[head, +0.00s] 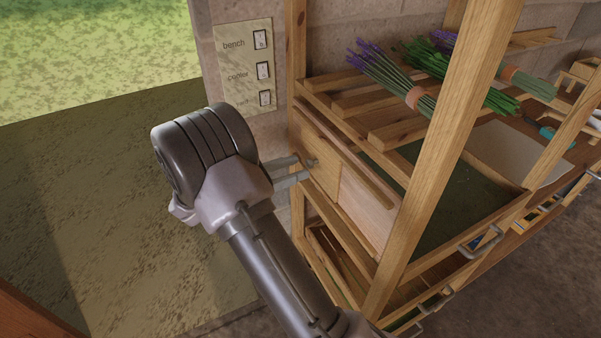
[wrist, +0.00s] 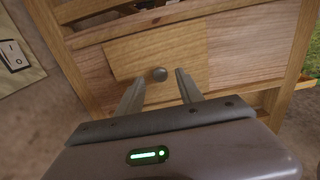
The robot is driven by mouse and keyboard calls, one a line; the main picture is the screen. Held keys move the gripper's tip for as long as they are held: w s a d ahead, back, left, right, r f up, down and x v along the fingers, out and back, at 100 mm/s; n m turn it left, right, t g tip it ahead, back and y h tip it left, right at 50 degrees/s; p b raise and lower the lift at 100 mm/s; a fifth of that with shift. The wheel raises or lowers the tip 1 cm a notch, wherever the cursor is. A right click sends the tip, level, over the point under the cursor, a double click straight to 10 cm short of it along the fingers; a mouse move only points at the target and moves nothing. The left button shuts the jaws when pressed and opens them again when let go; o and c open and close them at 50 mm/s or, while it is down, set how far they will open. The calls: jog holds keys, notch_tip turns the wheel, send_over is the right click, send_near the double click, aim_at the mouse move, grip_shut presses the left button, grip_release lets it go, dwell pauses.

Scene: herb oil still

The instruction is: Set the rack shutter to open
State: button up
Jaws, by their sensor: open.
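The rack shutter (wrist: 180,45) is a pale wooden sliding panel with a small round grey knob (wrist: 160,74), set in the side of the wooden rack. In the head view the shutter (head: 316,160) sits below the slatted shelf, at the left part of a lighter board. My gripper (wrist: 158,82) is open in front of the panel, with one finger on each side of the knob and a gap to it. In the head view my gripper (head: 310,169) reaches the shutter from the left. Whether the fingertips touch the panel is unclear.
A switch plate (head: 246,65) labelled bench and cooler hangs on the wall left of the rack. Lavender bundles (head: 392,80) lie on the slatted shelf. A wooden post (head: 440,150) stands at the rack's near corner. The ground on the left is clear.

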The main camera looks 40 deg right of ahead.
aim_at(314, 162)
jog(key=shift+x, duration=1.2)
grip_shut()
dwell(0.5)
